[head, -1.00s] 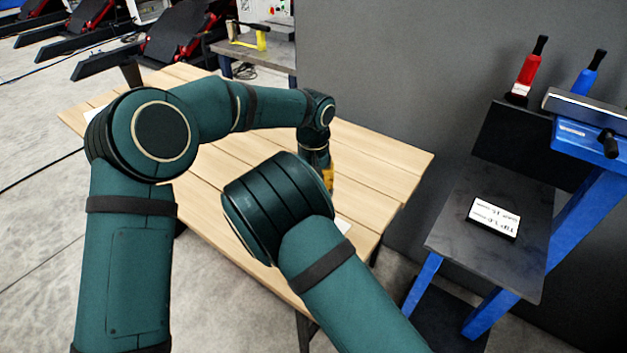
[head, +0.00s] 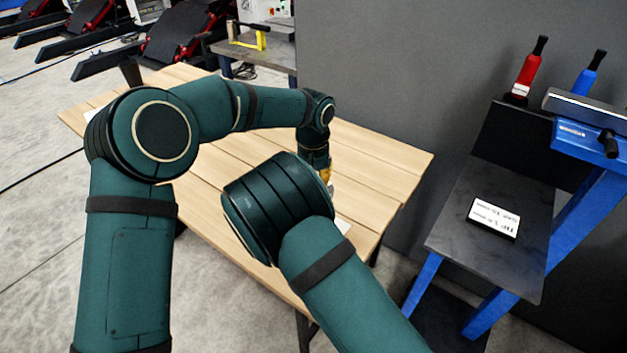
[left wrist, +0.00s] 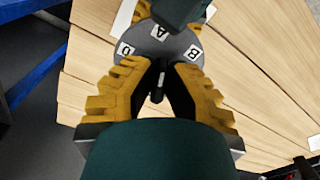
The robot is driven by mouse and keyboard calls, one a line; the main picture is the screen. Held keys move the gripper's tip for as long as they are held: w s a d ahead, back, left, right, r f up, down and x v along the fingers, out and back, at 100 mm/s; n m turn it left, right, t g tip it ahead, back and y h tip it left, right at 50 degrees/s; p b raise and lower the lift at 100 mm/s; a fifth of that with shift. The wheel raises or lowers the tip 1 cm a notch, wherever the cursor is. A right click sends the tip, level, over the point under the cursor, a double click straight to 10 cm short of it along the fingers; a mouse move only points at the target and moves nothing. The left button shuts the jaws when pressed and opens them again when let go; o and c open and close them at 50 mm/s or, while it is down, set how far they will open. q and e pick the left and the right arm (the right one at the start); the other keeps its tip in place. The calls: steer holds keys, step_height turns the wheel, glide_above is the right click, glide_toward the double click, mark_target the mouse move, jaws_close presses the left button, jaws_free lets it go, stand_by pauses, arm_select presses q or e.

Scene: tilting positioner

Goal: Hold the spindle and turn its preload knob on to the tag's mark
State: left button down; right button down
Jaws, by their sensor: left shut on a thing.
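My left gripper (head: 325,175) points down over the wooden table, partly behind my right arm. In the left wrist view, its yellow-padded fingers (left wrist: 158,70) are shut on a small dark part, probably of the spindle. A grey round disc (left wrist: 145,48) lies just beyond the fingertips. It carries white labels marked A (left wrist: 159,31) and B (left wrist: 193,53), and a third whose letter is unclear. A dark green body with yellow edges, likely my right gripper (left wrist: 178,12), overhangs the disc; its fingertips are not clear. I cannot make out the knob or its mark.
The wooden table (head: 385,160) is mostly bare, with a white card (head: 343,226) partly hidden by my right arm. A dark stand at right holds a white text card (head: 495,217).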

arm_select(q)
steer(key=m, duration=0.7)
steer(key=shift+w+a+f, duration=0.1)
steer(key=shift+a, duration=0.1)
steer(key=m, duration=0.6)
steer(key=shift+w+a, duration=0.1)
steer(key=shift+w, duration=0.05)
steer(key=m, duration=0.4)
steer(key=shift+w+m, duration=0.15)
steer(key=shift+m, duration=2.55)
steer(key=c, duration=1)
jaws_free()
steer(key=shift+w, duration=0.1)
steer(key=shift+r, duration=0.2)
